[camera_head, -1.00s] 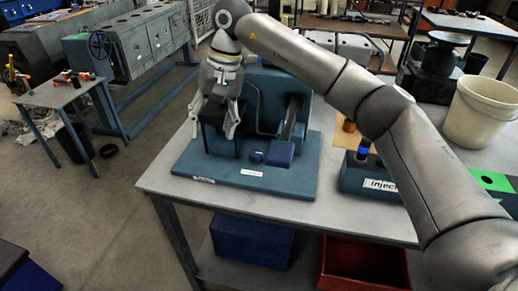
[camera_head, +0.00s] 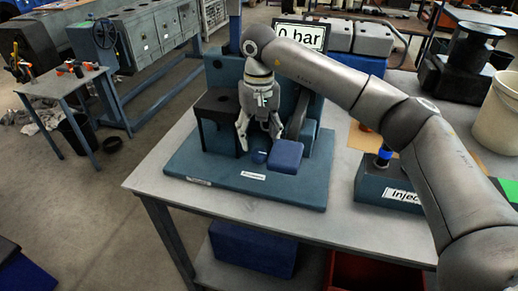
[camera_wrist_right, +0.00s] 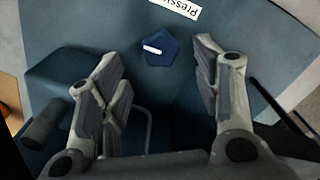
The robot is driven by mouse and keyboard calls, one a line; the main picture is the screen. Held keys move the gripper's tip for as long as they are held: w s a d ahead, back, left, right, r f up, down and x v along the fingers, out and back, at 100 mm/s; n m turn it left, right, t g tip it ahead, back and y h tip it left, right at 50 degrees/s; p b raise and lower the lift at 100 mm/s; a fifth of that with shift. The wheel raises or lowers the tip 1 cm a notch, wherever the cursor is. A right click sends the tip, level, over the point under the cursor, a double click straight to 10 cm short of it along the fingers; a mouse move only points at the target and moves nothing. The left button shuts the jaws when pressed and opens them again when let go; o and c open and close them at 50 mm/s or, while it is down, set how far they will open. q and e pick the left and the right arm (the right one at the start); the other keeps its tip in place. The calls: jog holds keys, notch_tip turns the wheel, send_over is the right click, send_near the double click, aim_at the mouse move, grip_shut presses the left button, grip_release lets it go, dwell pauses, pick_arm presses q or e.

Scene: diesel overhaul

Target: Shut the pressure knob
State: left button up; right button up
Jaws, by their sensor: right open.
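The pressure knob (camera_head: 259,157) is a small dark blue knob on the blue base plate of the test stand (camera_head: 235,190), behind a white label. In the right wrist view the knob (camera_wrist_right: 161,47) looks many-sided, with a white pointer mark on its top, near the label (camera_wrist_right: 178,5). My right gripper (camera_head: 259,147) points down above the knob. Its fingers are open, and the knob lies between and beyond the fingertips in the right wrist view (camera_wrist_right: 160,68). No contact shows. My left gripper is not in view.
A display reading "0 bar" (camera_head: 301,34) stands behind the stand. A black bracket (camera_head: 216,105) is left of my gripper, and a blue block with a lever (camera_head: 286,156) is close on the right. An injector block (camera_head: 385,183) stands further right.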

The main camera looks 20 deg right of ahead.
aim_at(259, 152)
notch_tip(259, 152, down, 4)
jog(key=shift+f, duration=0.1)
jog(key=shift+f+p, duration=0.3)
jog(key=shift+f, duration=0.25)
jog(key=shift+c, duration=0.7)
jog(key=c, duration=0.9)
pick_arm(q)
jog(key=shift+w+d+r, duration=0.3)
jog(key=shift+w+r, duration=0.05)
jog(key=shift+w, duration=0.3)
